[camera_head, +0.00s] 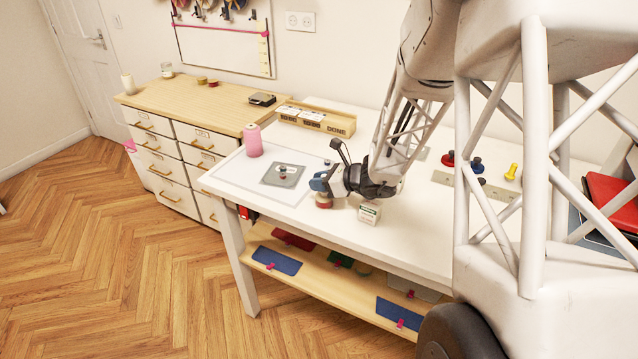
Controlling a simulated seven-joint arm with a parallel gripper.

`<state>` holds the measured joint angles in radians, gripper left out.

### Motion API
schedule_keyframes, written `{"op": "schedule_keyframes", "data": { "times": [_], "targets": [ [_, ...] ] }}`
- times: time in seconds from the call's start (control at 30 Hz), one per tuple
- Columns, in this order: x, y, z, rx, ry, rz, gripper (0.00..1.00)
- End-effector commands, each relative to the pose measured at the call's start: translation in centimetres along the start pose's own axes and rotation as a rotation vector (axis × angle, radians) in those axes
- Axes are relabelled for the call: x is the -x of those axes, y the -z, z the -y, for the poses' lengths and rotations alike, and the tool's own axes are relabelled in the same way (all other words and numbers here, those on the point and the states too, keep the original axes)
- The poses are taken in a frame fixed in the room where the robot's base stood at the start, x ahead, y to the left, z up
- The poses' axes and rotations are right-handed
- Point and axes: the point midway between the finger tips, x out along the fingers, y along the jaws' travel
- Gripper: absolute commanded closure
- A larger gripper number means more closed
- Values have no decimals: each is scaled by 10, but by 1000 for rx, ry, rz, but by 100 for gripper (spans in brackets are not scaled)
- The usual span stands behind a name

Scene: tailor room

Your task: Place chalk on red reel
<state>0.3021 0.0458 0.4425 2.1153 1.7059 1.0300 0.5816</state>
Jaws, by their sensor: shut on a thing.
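My gripper (318,186) is low over the front part of the white table, its blue fingertips pointing down and left. A small red-and-tan reel (323,202) stands on the table right under the fingertips. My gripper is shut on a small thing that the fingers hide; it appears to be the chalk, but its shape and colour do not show. I cannot tell whether the held thing touches the reel. Another red spool-like thing (448,159) stands farther right on the table.
A grey square mat (269,180) with small items and a pink cone of thread (253,140) are to the left. A wooden tray (338,124) sits behind. The table's front edge is near.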

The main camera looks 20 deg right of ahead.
Motion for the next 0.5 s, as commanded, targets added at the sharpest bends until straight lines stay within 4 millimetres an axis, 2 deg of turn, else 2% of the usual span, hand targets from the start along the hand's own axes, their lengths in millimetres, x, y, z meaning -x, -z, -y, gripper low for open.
{"op": "schedule_keyframes", "data": {
  "times": [0.5],
  "targets": [
    [-3,7,0,-1,0,0,100]
  ]
}}
